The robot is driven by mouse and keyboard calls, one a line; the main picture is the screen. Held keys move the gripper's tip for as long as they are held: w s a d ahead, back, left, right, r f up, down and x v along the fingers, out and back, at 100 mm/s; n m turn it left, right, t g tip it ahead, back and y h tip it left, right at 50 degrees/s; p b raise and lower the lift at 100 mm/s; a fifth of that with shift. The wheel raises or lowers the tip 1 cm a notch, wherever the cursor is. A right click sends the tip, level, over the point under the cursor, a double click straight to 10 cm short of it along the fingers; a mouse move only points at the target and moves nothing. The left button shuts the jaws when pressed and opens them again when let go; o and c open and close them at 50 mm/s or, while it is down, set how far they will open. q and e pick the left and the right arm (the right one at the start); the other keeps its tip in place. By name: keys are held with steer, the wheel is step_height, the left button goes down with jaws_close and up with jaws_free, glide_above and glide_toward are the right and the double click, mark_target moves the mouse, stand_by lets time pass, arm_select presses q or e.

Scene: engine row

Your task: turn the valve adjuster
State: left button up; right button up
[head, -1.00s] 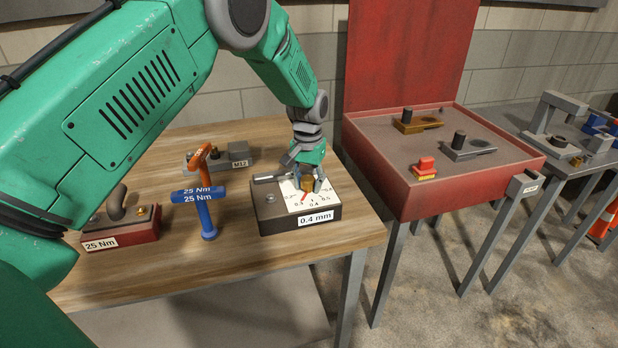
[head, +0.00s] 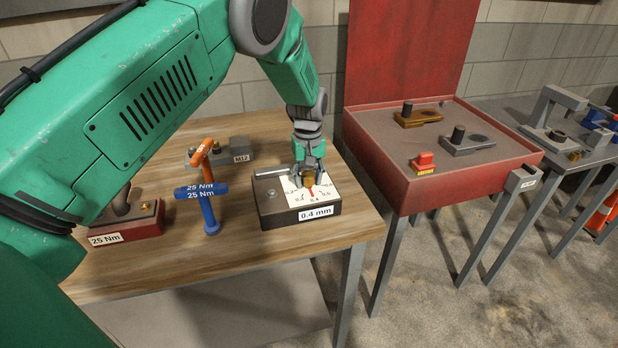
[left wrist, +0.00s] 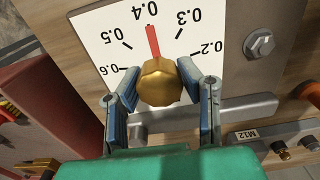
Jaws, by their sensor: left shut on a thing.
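The valve adjuster is a dark block (head: 278,217) with a "0.4 mm" label (head: 315,212) on its front, standing on the wooden table. Its top carries a white dial (left wrist: 97,36) with a scale, a brass knob (left wrist: 160,82) and a red pointer (left wrist: 152,42). The pointer stands at or very close to the 0.4 mark. My left gripper (head: 308,172) reaches down from above and is shut on the brass knob, a finger on each side. In the left wrist view, both blue-grey fingers (left wrist: 164,98) flank the knob. My right gripper is out of view.
Left of the adjuster stand a blue and orange "25 Nm" tool (head: 207,200), a red-based "25 Nm" block (head: 130,225) and a grey "M12" block (head: 240,148). A red tray table (head: 440,185) stands close on the right, past a narrow gap.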

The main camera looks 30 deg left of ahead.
mark_target(309, 172)
arm_select(q)
steer(key=shift+w+r, duration=0.1)
stand_by(0.3)
steer(key=o, duration=1.1)
steer(key=shift+o, duration=0.2)
steer(key=shift+r, duration=0.1)
step_height(309, 172, up, 12)
steer(key=shift+f, duration=0.25)
